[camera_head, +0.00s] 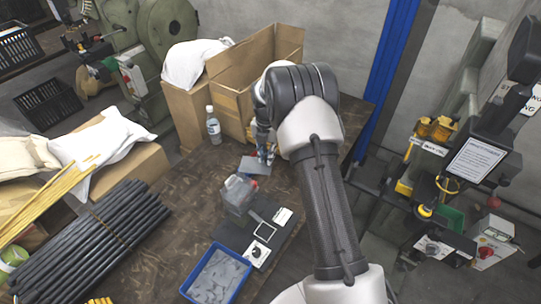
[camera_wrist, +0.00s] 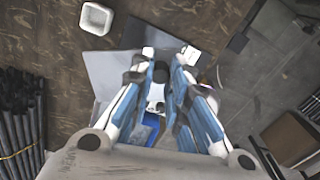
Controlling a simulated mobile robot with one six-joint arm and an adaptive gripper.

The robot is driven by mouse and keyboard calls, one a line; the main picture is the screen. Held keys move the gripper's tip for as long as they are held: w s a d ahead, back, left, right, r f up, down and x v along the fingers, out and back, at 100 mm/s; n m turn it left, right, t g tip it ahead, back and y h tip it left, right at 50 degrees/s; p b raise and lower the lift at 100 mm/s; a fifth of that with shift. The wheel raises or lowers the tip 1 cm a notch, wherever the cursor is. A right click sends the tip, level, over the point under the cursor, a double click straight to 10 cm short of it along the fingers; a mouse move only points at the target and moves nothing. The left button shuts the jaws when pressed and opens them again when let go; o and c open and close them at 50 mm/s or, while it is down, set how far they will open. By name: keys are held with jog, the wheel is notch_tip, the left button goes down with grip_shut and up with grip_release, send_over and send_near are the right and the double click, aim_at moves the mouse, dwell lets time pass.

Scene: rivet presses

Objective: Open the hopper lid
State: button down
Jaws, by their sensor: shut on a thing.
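The grey see-through hopper (camera_head: 237,193) stands on a dark machine base on the brown workbench. A flat blue-grey plate (camera_head: 254,166), which looks like the hopper lid, is just behind it, directly below my gripper (camera_head: 265,155). In the wrist view a grey plate (camera_wrist: 102,70) shows left of my gripper (camera_wrist: 168,54), with a darker plate beyond. My gripper points down and its fingers are closed around a small dark part between them. The exact grip on the lid is partly hidden by the fingers.
A blue bin (camera_head: 218,276) of grey parts is in front of the hopper. A bottle (camera_head: 213,126) and cardboard box (camera_head: 238,92) stand behind, and black rods (camera_head: 90,240) lie left. A press (camera_head: 470,150) stands at right. Some bench between rods and hopper is bare.

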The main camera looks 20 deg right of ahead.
jog(key=shift+w, duration=0.25)
dwell(0.3)
jog(key=c, duration=1.5)
grip_release()
notch_tip(320, 180, up, 12)
jog(key=shift+r, duration=0.1)
jog(key=shift+a, duration=0.1)
